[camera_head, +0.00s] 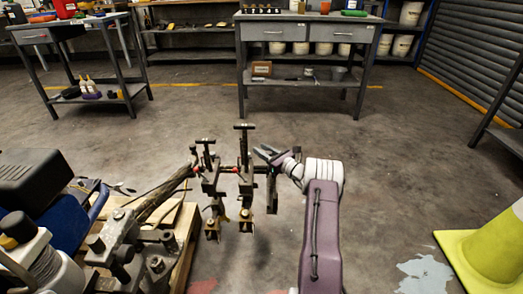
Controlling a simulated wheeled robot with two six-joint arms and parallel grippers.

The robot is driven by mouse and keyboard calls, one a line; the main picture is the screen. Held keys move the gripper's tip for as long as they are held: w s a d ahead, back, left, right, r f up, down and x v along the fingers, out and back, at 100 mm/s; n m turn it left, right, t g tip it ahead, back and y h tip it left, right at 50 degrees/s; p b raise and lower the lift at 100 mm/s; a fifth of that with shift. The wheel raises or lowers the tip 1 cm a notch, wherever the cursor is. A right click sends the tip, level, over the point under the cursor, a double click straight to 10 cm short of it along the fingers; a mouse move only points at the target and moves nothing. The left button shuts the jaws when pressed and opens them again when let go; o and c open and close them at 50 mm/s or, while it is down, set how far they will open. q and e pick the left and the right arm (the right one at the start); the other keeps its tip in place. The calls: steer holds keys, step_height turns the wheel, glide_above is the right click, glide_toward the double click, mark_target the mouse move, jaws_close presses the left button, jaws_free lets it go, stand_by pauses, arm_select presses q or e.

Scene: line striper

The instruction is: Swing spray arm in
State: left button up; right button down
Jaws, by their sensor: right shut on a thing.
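The line striper (35,180) stands at the lower left, with a black box, blue parts and a white container. The gripper partly hides that end, and the exact contact is small. My left gripper is not in view.
A yellow-green cone (493,245) stands at the lower right, beside a pale floor stain. A wooden pallet (185,235) lies by the striper. Grey workbenches (305,30) and shelves stand at the back. The concrete floor between is clear.

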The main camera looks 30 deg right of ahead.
mark_target(271, 155)
steer(key=shift+w+a+r, duration=0.15)
steer(key=shift+w+a, duration=0.05)
steer(key=shift+w, duration=0.05)
steer(key=c, duration=1.1)
jaws_free()
steer(key=shift+w, duration=0.1)
steer(key=s+p, duration=0.1)
steer(key=s, duration=0.1)
steer(key=s+d+p, duration=0.1)
steer(key=s, duration=0.2)
steer(key=s+p, duration=0.2)
steer(key=s, duration=0.1)
steer(key=shift+d, duration=0.3)
steer(key=shift+s, duration=0.5)
steer(key=shift+f, duration=0.2)
